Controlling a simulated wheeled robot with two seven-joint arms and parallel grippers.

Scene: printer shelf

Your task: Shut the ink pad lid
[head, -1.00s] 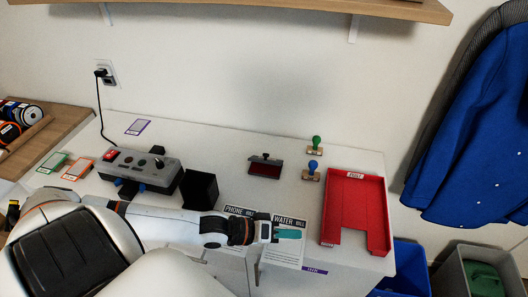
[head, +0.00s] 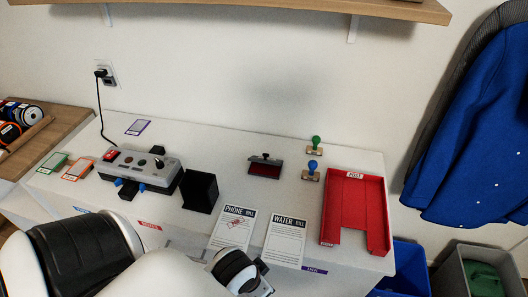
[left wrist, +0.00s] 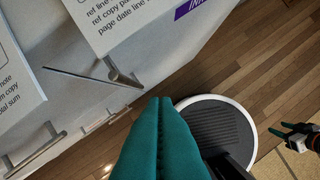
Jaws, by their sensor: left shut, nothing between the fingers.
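The ink pad (head: 265,168) sits on the white counter near the wall in the head view. Its dark red pad face shows, and its grey lid with a dark knob stands raised at the back. My left arm comes in at the bottom of the head view, with its wrist low in front of the counter, well away from the ink pad. My left gripper (left wrist: 160,103) shows in the left wrist view with its teal fingers pressed together and empty. What seems to be my right gripper (left wrist: 296,133) is at that view's right edge, small and unclear.
A blue-handled stamp (head: 312,168) and a green-handled stamp (head: 315,143) stand right of the ink pad. A red tray (head: 356,205) is farther right. A black box (head: 200,190) and a grey device (head: 145,168) are left. A phone bill (head: 231,232) and a water bill (head: 285,240) lie in front.

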